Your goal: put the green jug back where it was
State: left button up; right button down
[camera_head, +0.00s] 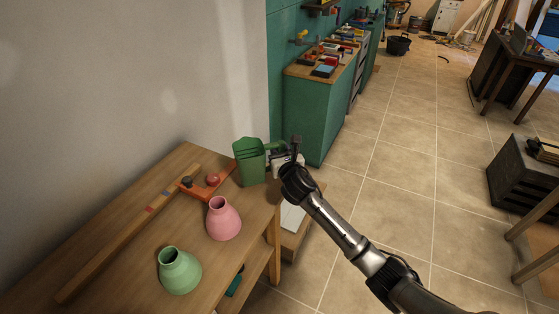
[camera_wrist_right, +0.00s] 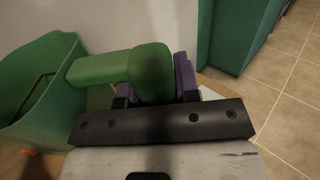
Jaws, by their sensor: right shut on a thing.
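The green jug (camera_head: 249,162) stands upright, or nearly so, at the far right corner of the wooden table (camera_head: 148,240) in the head view. In the right wrist view the jug (camera_wrist_right: 42,100) is on the left, with its handle (camera_wrist_right: 150,70) reaching to the right. My right gripper (camera_head: 284,155) is shut on that handle; its fingers (camera_wrist_right: 156,90) sit on both sides of it. I cannot tell whether the jug's base touches the table. My left gripper is in neither view.
A pink vase (camera_head: 223,220) and a light green vase (camera_head: 179,271) stand on the table. An orange tool (camera_head: 205,187) and a long wooden level (camera_head: 130,232) lie beside the jug. A green cabinet (camera_head: 312,118) stands beyond. Open tiled floor (camera_head: 400,185) is on the right.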

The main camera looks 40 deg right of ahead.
notch_tip(320, 180, down, 4)
jog(key=shift+r+b, duration=0.25)
jog(key=shift+b, duration=0.5)
jog(key=shift+f, duration=0.1)
jog(key=c, duration=0.8)
grip_release()
jog(key=shift+f, duration=0.1)
jog(key=shift+c, duration=0.2)
